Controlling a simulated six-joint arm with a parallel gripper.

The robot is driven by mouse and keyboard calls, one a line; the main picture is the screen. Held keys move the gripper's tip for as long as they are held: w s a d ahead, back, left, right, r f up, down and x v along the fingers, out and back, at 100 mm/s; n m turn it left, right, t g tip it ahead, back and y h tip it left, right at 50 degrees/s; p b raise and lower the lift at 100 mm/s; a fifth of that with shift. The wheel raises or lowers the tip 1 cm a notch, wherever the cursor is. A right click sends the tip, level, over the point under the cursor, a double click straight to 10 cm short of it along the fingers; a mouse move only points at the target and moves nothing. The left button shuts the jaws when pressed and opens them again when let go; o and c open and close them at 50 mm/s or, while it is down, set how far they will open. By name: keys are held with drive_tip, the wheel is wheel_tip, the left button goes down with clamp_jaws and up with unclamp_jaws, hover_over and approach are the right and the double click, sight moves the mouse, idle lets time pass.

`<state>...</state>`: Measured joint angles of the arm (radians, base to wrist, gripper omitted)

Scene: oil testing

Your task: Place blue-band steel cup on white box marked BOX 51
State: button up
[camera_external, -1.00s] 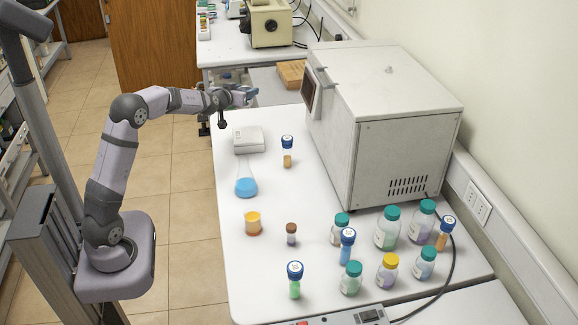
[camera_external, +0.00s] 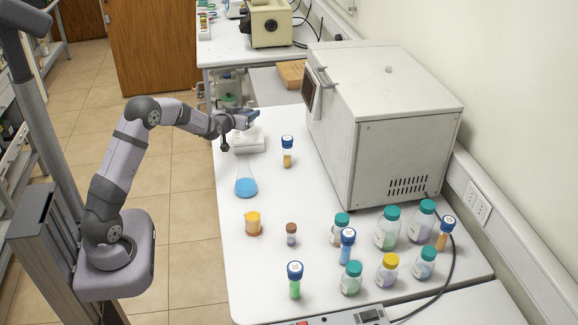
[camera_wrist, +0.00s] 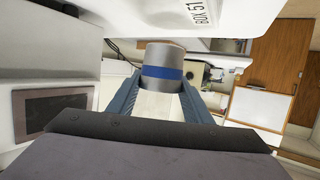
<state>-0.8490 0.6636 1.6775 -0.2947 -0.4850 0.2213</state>
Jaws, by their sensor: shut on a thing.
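The blue-band steel cup (camera_wrist: 163,58) shows in the wrist view, a grey cylinder with a blue band, between my gripper's two blue fingers. My gripper (camera_external: 250,116) is shut on it and hangs over the white box, near the left edge of the bench in the external view. The cup cannot be made out clearly in the external view. The white box (camera_external: 250,148) lies low and flat on the bench. It fills the upper part of the wrist view, with BOX 51 on its face (camera_wrist: 170,20). A gap between cup and box cannot be judged.
A flask of blue liquid (camera_external: 246,186) stands just in front of the box, and a blue-capped vial (camera_external: 287,152) to its right. A large white oven (camera_external: 400,150) takes up the right side. Several bottles stand at the front right.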

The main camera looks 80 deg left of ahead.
drive_tip(key=shift+f+p, duration=0.4)
drive_tip(key=shift+f, duration=1.4)
drive_tip(key=shift+f, duration=0.1)
drive_tip(key=shift+f, duration=0.1)
drive_tip(key=o, duration=1.1)
drive_tip(key=shift+r, duration=0.25)
drive_tip(key=shift+s+d, duration=0.15)
drive_tip(key=shift+d, duration=0.1)
drive_tip(key=b+v, duration=0.3)
drive_tip(key=v, duration=0.8)
drive_tip(key=shift+s+d+r, duration=0.1)
drive_tip(key=shift+d, duration=0.05)
